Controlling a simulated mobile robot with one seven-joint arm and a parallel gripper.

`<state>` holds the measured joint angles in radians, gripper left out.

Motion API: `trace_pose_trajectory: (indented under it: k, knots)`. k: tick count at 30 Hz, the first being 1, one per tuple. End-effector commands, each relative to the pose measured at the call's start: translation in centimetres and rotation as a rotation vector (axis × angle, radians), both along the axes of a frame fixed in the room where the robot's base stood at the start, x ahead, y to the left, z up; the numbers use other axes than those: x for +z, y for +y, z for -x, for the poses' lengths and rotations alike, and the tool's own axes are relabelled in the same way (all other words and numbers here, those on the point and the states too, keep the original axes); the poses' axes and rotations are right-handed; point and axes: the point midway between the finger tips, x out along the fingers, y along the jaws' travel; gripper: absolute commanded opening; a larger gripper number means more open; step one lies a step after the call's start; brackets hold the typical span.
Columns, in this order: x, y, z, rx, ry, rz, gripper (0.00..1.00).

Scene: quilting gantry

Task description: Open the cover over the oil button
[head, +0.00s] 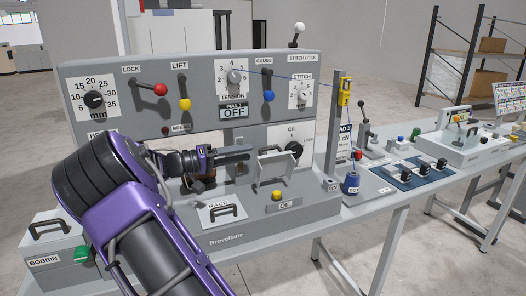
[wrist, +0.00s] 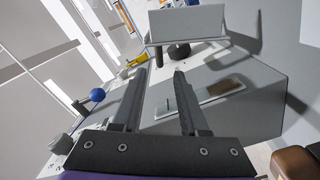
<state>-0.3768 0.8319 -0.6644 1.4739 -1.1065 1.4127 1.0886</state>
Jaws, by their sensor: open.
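A pale panel (wrist: 187,24) at the top of the wrist view looks like the same flap. My gripper (head: 249,152) is open and empty, left of the flap in the head view. In the wrist view my gripper (wrist: 161,72) points toward the panel, apart from it. The button is not clear there.
A black OIL dial (head: 293,150) is behind the flap. A blue gauge lever knob (head: 269,96) hangs above. A black MARK handle (head: 222,211) is on the ledge to the left.

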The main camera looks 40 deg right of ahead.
Motion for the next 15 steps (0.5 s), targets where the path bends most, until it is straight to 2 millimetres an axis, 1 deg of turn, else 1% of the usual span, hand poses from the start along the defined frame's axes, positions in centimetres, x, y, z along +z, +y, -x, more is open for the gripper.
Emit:
trace_pose_trajectory:
  k: [1,6,9,15]
  knots:
    - [0.0,-1.2,0.4,-0.004,0.000,-0.001,0.43]
    - [0.0,-4.2,1.1,-0.003,-0.001,0.000,0.43]
    - [0.0,-5.4,1.3,-0.003,-0.001,0.001,0.43]
    - [0.0,-6.4,1.6,-0.001,-0.001,0.000,0.43]
